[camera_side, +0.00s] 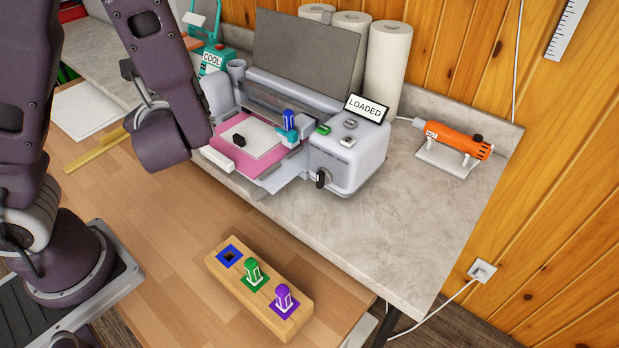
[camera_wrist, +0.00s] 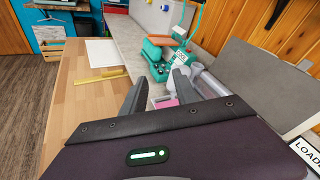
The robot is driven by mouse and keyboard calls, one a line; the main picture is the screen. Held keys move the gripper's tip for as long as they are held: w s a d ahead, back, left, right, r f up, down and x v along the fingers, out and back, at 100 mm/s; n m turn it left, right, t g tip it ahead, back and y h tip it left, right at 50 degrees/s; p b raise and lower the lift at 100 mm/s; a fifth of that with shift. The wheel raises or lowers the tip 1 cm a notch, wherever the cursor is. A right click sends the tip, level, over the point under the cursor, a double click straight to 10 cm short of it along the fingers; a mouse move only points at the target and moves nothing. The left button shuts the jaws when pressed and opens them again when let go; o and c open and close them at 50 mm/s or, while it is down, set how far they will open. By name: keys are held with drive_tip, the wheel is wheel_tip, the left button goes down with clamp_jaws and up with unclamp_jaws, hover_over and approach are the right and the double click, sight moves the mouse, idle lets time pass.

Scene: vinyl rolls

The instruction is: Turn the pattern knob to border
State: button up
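A white and grey cutting machine (camera_side: 347,158) stands on the grey counter with its lid up. A black knob (camera_side: 322,179) is on the front of its right end; its markings are too small to read, so I cannot tell its setting. My gripper (camera_wrist: 164,78) shows two dark fingers spread apart in the wrist view, with nothing seen between them. In the side view my wrist is left of the machine, well away from the knob, and the fingers are not clearly visible. The knob is not in the wrist view.
A "LOADED" sign (camera_side: 367,108) stands on the machine. A blue-topped tool (camera_side: 289,121) sits in its carriage, above a pink mat (camera_side: 275,179). A wooden block (camera_side: 222,268) holds green and purple tools in front. An orange tool (camera_side: 455,140) rests at right. Open counter lies right of the machine.

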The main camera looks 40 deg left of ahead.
drive_tip(key=w+d+f+m+t+h, duration=0.3)
drive_tip(key=w+d+f+m+t, duration=0.15)
drive_tip(key=w+d+m, duration=0.2)
drive_tip(key=m+t+h, duration=0.2)
drive_tip(key=m+h, duration=0.9)
approach(318, 177)
drive_tip(key=w, duration=0.2)
drive_tip(key=x, duration=0.5)
drive_tip(key=shift+w+d+f, duration=0.1)
drive_tip(key=shift+f, duration=0.35)
drive_tip(key=shift+w+f, duration=0.2)
drive_tip(key=shift+w, duration=0.35)
clamp_jaws()
